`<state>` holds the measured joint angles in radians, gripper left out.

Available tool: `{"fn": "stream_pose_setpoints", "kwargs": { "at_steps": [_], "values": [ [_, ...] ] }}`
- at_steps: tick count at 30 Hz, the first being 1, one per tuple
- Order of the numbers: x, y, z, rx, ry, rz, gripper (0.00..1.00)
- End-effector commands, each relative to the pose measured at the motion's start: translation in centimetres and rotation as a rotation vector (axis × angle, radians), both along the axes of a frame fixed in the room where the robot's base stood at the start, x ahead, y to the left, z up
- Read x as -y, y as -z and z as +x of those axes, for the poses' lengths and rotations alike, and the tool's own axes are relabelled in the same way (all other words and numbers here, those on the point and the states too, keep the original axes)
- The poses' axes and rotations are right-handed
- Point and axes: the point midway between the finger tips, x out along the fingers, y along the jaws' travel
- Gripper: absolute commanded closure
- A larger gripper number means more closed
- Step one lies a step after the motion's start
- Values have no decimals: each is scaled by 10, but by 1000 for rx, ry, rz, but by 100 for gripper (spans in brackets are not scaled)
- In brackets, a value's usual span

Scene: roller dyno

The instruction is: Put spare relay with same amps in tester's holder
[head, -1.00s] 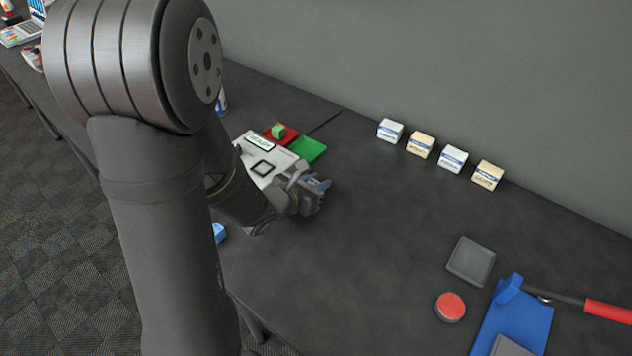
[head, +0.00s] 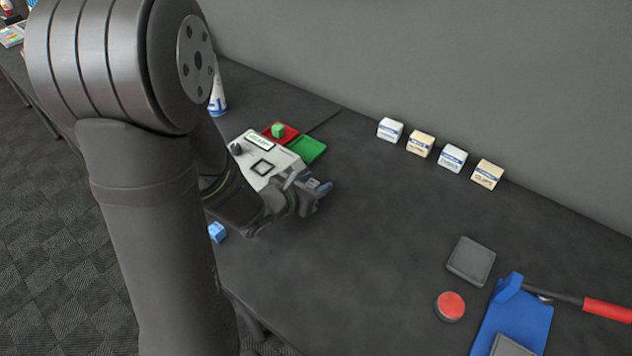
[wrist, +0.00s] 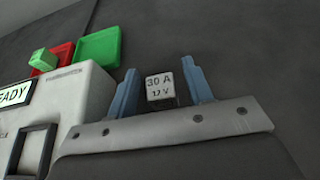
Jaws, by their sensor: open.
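The tester (head: 280,176) is a light box with a lit READY display, also in the wrist view (wrist: 75,100). A dark square frame, which looks like its holder (head: 263,168), is on its top and shows at lower left in the wrist view (wrist: 33,150); it looks empty. My gripper (head: 322,188) is open beside the tester's right side. In the wrist view, a small relay (wrist: 160,87) marked "30 A" and apparently "12 V" shows between my blue fingers (wrist: 160,68), with gaps on both sides. The head view hides this relay behind my gripper.
A red tray (head: 293,131) with a green cube (head: 278,130) and a green tray (head: 311,148) lie behind the tester. A blue block (head: 217,231) is left of my gripper. Several labelled boxes (head: 452,158) line the wall. A blue lever device (head: 520,320) stands front right.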

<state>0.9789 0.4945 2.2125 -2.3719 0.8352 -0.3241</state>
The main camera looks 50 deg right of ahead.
Motion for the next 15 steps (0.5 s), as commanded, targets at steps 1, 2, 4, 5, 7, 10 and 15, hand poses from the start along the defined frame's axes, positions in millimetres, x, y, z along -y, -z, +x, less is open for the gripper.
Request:
{"fn": "stream_pose_setpoints", "kwargs": {
  "at_steps": [1,2,4,5,7,10,15],
  "values": [
    [-8,-4,1,2,-4,-1,53],
    [-13,-6,1,2,-5,-1,53],
    [-25,-11,1,2,-5,-2,53],
    [-30,-13,2,3,-4,-2,53],
    [-42,-18,1,3,-4,-2,53],
    [-59,-26,2,2,-6,-3,53],
    [-82,-35,1,3,-4,-2,53]
  ]
}}
